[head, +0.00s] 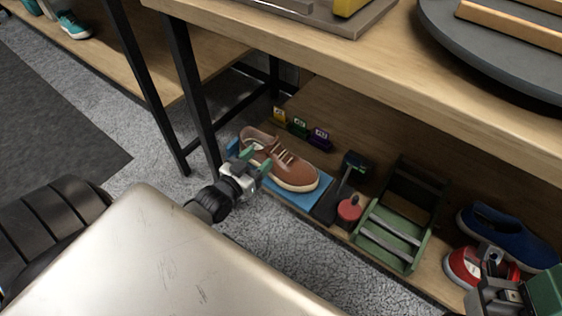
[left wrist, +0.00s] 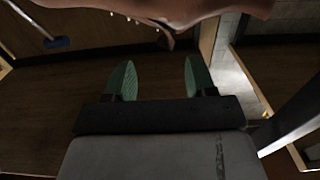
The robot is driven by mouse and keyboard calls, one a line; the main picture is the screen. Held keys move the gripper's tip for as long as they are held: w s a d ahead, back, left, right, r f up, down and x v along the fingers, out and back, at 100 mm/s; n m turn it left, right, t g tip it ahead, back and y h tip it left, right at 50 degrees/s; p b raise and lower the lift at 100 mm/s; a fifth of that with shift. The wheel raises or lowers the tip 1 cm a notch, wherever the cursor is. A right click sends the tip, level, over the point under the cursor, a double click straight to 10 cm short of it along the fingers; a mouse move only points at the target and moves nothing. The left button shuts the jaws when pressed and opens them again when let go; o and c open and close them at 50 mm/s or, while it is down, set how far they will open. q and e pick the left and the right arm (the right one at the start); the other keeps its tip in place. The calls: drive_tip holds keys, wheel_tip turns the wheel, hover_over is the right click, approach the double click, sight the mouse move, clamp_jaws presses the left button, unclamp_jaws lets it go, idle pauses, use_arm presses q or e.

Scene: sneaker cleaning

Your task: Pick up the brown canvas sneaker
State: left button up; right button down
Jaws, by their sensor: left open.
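The brown canvas sneaker (head: 280,160) with white laces and a pale sole sits on a blue mat (head: 300,193) on the low wooden shelf. The sneaker (left wrist: 195,10) crosses the top of that view, beyond the fingertips. Part of my right gripper (head: 515,290) shows at the lower right corner; its fingers are not clear.
Small yellow, green and purple tagged items (head: 299,127) stand behind the sneaker. A black-handled tool (head: 353,165), a red round item (head: 349,210) and a green rack (head: 380,250) stand to the right. Blue (head: 510,235) and red (head: 461,266) shoes lie farther right. The tabletop (head: 380,62) overhangs the shelf.

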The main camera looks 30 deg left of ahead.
sight(270, 145)
use_arm(q)
drive_tip(key=w+b, duration=0.3)
drive_tip(key=w, duration=0.4)
drive_tip(key=shift+d+f, duration=0.1)
drive_tip(key=shift+w+b, duration=0.3)
drive_tip(key=shift+w, duration=0.25)
drive_tip(key=shift+r, duration=0.2)
clamp_jaws()
